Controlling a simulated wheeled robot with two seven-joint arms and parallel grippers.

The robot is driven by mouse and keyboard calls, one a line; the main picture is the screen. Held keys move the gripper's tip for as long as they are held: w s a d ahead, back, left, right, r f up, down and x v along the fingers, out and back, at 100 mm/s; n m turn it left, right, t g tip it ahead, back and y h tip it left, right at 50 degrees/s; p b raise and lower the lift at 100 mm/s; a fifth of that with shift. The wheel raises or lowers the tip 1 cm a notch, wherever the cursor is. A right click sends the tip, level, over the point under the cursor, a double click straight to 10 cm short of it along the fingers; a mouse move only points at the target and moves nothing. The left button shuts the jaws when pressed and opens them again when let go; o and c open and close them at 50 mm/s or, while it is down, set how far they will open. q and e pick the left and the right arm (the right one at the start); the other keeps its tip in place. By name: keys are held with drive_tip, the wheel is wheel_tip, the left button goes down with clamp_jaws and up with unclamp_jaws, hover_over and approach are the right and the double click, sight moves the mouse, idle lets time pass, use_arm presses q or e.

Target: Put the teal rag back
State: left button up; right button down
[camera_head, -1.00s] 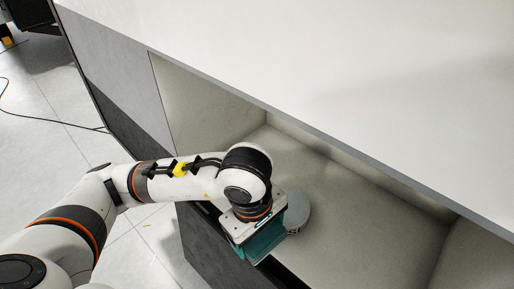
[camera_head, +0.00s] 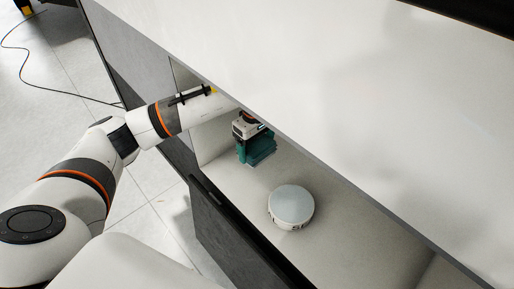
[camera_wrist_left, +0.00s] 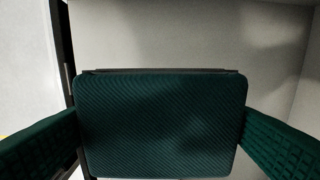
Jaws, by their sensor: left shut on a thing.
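The teal rag (camera_wrist_left: 160,122) fills the middle of the left wrist view as a flat, ribbed, rounded rectangle. My left gripper (camera_head: 257,153) is shut on it, with a textured dark green finger on each side. In the head view the gripper and the teal mass sit inside the pale compartment, under the white top's edge, toward its far left end. I cannot clearly tell rag from fingers there, or whether the rag touches the floor. My right gripper is not in view.
A round white-and-grey device (camera_head: 291,205) stands on the compartment floor, nearer the front. The white top (camera_head: 330,90) overhangs the compartment. A dark front panel (camera_head: 235,240) bounds its near side. The compartment floor right of the device is clear.

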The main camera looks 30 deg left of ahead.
sight(257, 144)
use_arm(q)
drive_tip(key=shift+w+a+r+p, duration=0.15)
drive_tip(key=shift+w+a, duration=0.1)
drive_tip(key=shift+w, duration=0.25)
drive_tip(key=shift+w+a+r+p, duration=0.1)
drive_tip(key=shift+w+a+p, duration=0.1)
drive_tip(key=shift+w, duration=0.25)
wheel_tip(257, 144, down, 3)
drive_tip(key=shift+r+p, duration=0.2)
drive_tip(key=shift+p, duration=0.25)
wheel_tip(257, 144, down, 4)
drive_tip(key=shift+r+p, duration=0.15)
drive_tip(key=shift+p, duration=0.85)
drive_tip(key=shift+w+a+f+p, duration=0.1)
drive_tip(key=shift+f+p, duration=0.15)
drive_tip(key=shift+p, duration=0.15)
drive_tip(key=shift+w+f, duration=0.1)
drive_tip(key=shift+f, duration=0.25)
drive_tip(key=o, duration=0.8)
